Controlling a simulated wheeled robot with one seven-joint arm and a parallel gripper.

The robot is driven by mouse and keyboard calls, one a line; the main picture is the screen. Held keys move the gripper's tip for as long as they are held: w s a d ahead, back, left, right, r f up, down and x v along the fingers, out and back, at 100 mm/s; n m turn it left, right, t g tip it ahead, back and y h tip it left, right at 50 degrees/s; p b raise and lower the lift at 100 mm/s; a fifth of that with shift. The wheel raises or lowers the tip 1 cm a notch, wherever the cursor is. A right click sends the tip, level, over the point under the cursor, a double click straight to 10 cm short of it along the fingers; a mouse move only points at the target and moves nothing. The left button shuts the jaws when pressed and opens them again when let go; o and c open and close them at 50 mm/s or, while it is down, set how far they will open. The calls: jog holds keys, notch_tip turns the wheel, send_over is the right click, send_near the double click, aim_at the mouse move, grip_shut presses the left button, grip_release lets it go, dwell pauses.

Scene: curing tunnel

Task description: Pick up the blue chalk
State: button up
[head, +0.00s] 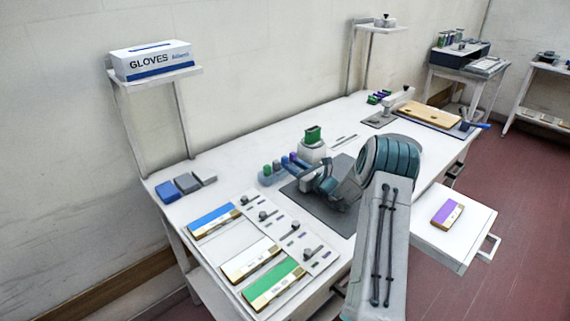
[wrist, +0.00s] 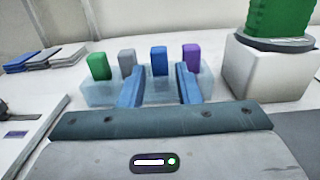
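The blue chalk (wrist: 159,60) stands upright in a clear holder (wrist: 98,95), between a grey chalk (wrist: 127,62) and a purple chalk (wrist: 191,56); a green chalk (wrist: 99,66) is at the left end. In the head view the blue chalk (head: 285,161) is small, on the white table just left of my gripper (head: 297,172). In the wrist view my gripper (wrist: 160,72) is open, with its two blue fingers apart and the blue chalk showing between them. Nothing is held. Whether the fingertips are level with the chalk or short of it, I cannot tell.
A white block with a green piece on top (wrist: 275,65) stands close on the right. A dark mat (head: 337,215) lies under my arm. Blue and grey blocks (head: 187,183) lie at the table's left end. An open drawer (head: 425,235) juts out at the front right.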

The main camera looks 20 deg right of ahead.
aim_at(287, 161)
jog(key=x, duration=0.4)
grip_shut()
jog(key=shift+r, duration=0.1)
